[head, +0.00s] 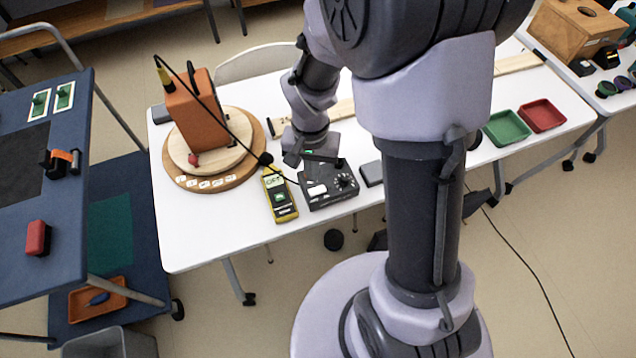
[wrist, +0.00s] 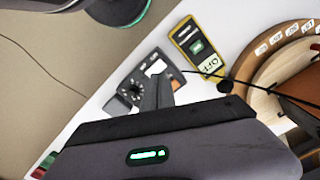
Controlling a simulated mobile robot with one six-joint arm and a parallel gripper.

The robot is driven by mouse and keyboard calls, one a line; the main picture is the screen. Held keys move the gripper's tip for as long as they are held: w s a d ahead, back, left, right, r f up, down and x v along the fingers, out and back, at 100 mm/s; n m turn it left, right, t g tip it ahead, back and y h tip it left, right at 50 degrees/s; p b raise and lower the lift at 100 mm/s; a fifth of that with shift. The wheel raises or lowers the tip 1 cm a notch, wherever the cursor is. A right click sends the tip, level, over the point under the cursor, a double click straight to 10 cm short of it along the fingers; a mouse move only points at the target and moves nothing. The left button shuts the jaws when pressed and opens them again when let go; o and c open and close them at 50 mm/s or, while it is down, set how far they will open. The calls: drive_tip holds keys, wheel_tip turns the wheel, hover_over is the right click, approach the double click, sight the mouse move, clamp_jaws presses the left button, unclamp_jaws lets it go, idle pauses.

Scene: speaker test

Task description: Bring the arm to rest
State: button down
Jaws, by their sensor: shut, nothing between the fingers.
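My arm reaches over the white table (head: 205,245). My gripper (head: 322,160) is above the back edge of a black device with knobs (head: 328,190), and I cannot tell whether it touches it. In the wrist view the fingers (wrist: 157,92) are together and empty, in front of the black device (wrist: 138,86). A yellow meter (head: 280,195) lies just left of the device; it also shows in the wrist view (wrist: 199,47), its tag reading OFF. My arm hides part of the table behind it.
An orange speaker (head: 196,112) stands on a round wooden turntable (head: 250,150), with a black cable running to the device. A green tray (head: 506,128) and a red tray (head: 541,115) lie at the right. A blue cart (head: 75,120) stands at the left. The table's front left is clear.

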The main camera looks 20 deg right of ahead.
drive_tip(key=shift+r, duration=0.35)
drive_tip(key=s+a+r+t, duration=0.1)
drive_tip(key=s+r+t, duration=0.1)
drive_tip(key=s+r, duration=0.2)
drive_tip(key=s+a+r+n+t+y, duration=0.1)
drive_tip(key=s+r, duration=0.3)
drive_tip(key=r, duration=0.6)
drive_tip(key=s+a+r+t+y, duration=0.1)
drive_tip(key=s+a+r+t, duration=0.1)
drive_tip(key=s+r, duration=0.3)
wheel_tip(320, 180, up, 3)
drive_tip(key=shift+f+n+t, duration=0.1)
drive_tip(key=shift+n+t, duration=0.2)
drive_tip(key=shift+t, duration=0.1)
drive_tip(key=shift+w, duration=0.1)
